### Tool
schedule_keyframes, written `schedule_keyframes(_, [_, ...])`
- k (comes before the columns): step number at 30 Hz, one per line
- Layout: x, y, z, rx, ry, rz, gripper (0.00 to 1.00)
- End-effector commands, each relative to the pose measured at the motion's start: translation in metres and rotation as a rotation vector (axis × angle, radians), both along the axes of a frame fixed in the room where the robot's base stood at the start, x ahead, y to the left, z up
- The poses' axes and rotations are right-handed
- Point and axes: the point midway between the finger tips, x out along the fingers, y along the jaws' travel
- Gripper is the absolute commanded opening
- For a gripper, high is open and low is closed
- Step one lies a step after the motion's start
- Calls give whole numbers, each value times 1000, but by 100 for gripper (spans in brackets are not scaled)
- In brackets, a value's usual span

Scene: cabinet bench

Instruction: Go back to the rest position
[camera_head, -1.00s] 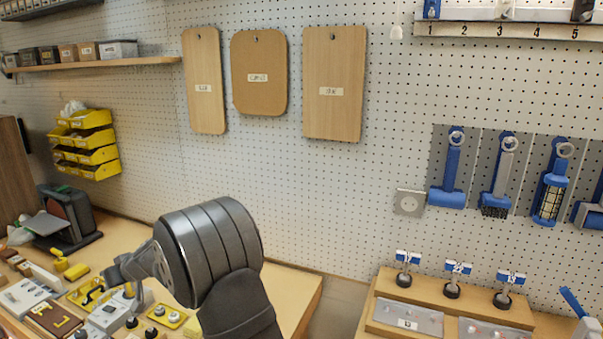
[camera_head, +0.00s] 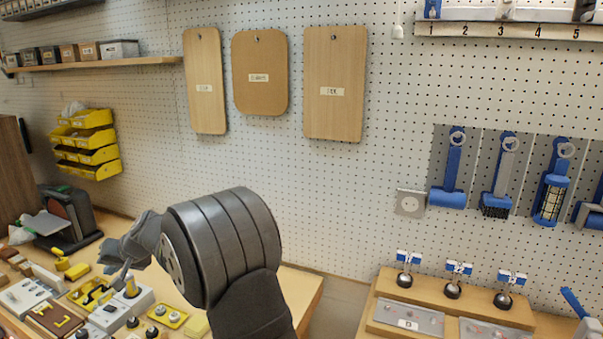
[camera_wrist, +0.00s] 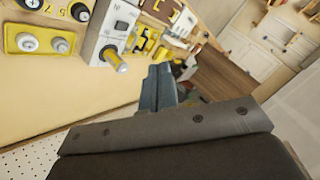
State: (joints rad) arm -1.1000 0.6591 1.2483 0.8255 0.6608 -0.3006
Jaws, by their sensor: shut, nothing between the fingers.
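My arm rises from the bottom of the head view, its big dark grey joint in front of the left bench. My gripper (camera_head: 135,248) points left, above the bench of small fixtures, and is small in that view. In the wrist view my gripper (camera_wrist: 158,88) shows its bluish-grey fingers close together at the middle, with nothing seen between them. It looks clear of the fixtures, though the exact gap is hard to tell.
The left bench (camera_head: 299,292) holds a yellow-handled switch box (camera_head: 128,297), yellow plates and a black-and-grey machine (camera_head: 72,220). A stepped wooden stand (camera_head: 375,318) with several knobs is at the right. Boards (camera_head: 335,85) and blue tools (camera_head: 452,170) hang on the pegboard.

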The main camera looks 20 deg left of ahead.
Motion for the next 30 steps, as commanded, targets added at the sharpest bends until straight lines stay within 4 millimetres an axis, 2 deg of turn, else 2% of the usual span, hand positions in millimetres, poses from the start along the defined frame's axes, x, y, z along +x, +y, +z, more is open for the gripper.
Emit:
schedule_keyframes(9, [0,-7,12,-49,81,-75,0])
schedule_keyframes(22, [1,-9,13,-59,97,-92,0])
schedule_keyframes(30, [0,-9,13,-59,97,-92,53])
